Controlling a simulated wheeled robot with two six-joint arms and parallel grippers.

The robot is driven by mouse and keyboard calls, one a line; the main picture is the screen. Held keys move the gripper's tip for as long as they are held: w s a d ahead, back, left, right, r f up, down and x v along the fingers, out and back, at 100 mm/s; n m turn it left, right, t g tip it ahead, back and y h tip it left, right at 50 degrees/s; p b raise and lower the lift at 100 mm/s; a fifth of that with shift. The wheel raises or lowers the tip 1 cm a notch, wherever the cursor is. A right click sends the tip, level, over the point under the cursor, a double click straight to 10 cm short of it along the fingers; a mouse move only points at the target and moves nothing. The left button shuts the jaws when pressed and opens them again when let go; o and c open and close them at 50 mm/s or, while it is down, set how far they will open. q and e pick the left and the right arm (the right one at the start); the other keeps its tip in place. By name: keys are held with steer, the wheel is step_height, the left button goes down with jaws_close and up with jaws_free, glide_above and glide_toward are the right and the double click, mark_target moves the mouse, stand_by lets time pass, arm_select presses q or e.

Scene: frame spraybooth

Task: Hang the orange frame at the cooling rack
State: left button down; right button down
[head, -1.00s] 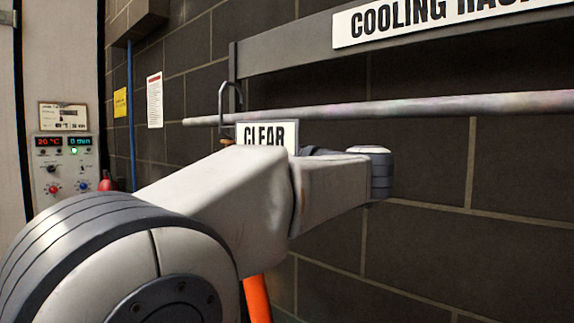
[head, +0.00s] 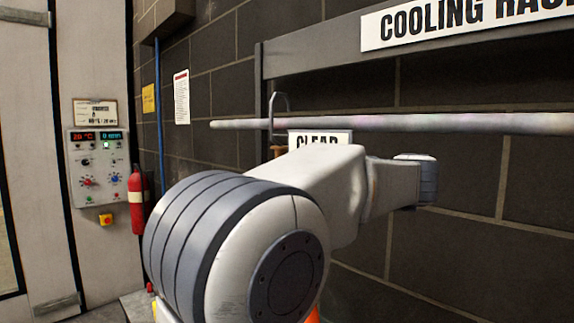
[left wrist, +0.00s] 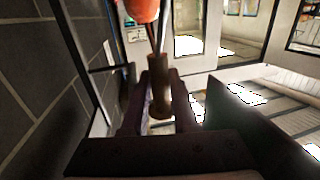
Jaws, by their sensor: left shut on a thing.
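The cooling rack's pale rail (head: 400,123) runs across the head view below the rack's dark beam (head: 330,58). A thin metal hook (head: 273,101) rises above the rail near its left end. I cannot tell whether it rests on the rail. A brown grip (head: 278,152) shows under the hook. A sliver of the orange frame (head: 313,316) shows at the bottom, mostly hidden behind my left arm. In the left wrist view, my left gripper (left wrist: 160,84) is shut on the brown grip, with metal rods and an orange part (left wrist: 142,9) beyond. My right gripper is not in view.
A CLEAR sign (head: 320,137) is partly covered by my left arm. The COOLING RACK sign (head: 470,22) is above. A control panel (head: 98,165) and a red fire extinguisher (head: 137,200) are at the left. The rail to the right of the hook looks empty.

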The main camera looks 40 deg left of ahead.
arm_select(q)
steer(key=shift+w+d+f+p, duration=0.15)
steer(key=shift+w+f, duration=0.3)
steer(key=shift+w, duration=0.3)
steer(key=shift+w+a+f+p, duration=0.1)
steer(key=shift+w+f+p, duration=0.1)
steer(key=shift+w+f, duration=0.4)
steer(key=shift+w+d+f+p, duration=0.15)
steer(key=shift+w+f, duration=0.1)
steer(key=shift+w, duration=0.65)
steer(key=c, duration=0.6)
jaws_free()
steer(key=shift+f, duration=0.15)
